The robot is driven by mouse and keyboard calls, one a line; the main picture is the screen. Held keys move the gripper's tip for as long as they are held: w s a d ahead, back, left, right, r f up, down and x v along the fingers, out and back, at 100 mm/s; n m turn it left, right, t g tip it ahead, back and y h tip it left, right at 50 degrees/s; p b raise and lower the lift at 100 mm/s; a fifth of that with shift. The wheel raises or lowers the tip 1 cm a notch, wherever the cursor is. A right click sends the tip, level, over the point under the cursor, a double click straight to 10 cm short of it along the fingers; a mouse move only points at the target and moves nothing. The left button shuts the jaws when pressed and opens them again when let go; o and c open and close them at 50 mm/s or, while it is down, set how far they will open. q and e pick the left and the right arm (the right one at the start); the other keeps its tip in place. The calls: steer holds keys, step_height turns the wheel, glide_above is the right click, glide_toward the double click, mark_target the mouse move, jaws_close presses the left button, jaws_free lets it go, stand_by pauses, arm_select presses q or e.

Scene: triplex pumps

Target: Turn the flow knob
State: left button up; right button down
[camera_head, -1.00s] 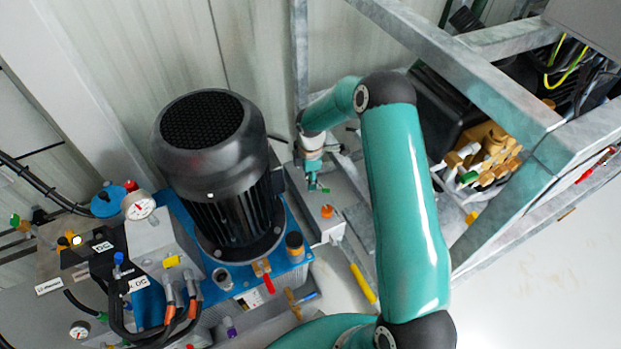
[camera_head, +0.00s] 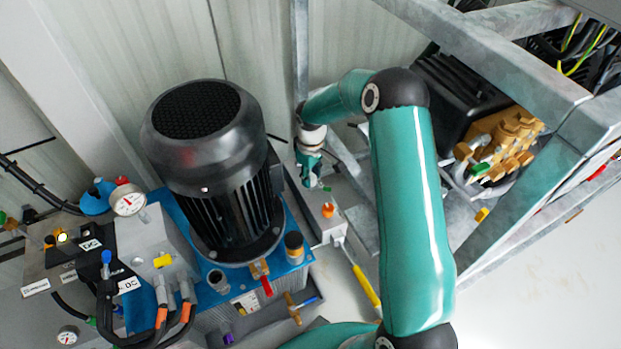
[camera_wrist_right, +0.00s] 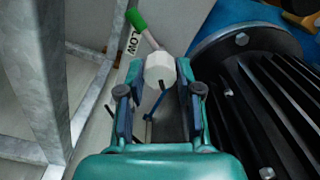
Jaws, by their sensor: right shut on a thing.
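The flow knob (camera_wrist_right: 158,68) is a white faceted piece with a green-tipped lever (camera_wrist_right: 137,20) in the right wrist view. A label beside it reads "LOW", its first letter hidden. My right gripper (camera_head: 311,178) reaches down at the grey box (camera_head: 318,228) right of the motor. In the wrist view its two fingers lie either side of the white knob and are shut on it. In the head view the gripper hides most of the knob, and only a small green tip (camera_head: 327,189) shows. My left gripper is not in view.
A big black motor (camera_head: 212,150) stands close left of the gripper on a blue tank top (camera_head: 185,215). An orange knob (camera_head: 327,210) sits just in front. Grey frame bars (camera_head: 500,70) and a brass pump (camera_head: 500,140) are to the right. Pale floor is clear at lower right.

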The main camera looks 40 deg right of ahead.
mark_target(311, 176)
steer(key=m+b, duration=0.1)
steer(key=m, duration=0.2)
steer(key=shift+w+m, duration=0.1)
steer(key=shift+m, duration=0.2)
steer(key=shift+m+b, duration=0.55)
steer(key=shift+m, duration=0.65)
steer(key=shift+r, duration=0.1)
steer(key=c, duration=0.8)
jaws_free()
steer(key=shift+o, duration=0.2)
step_height(311, 176, up, 12)
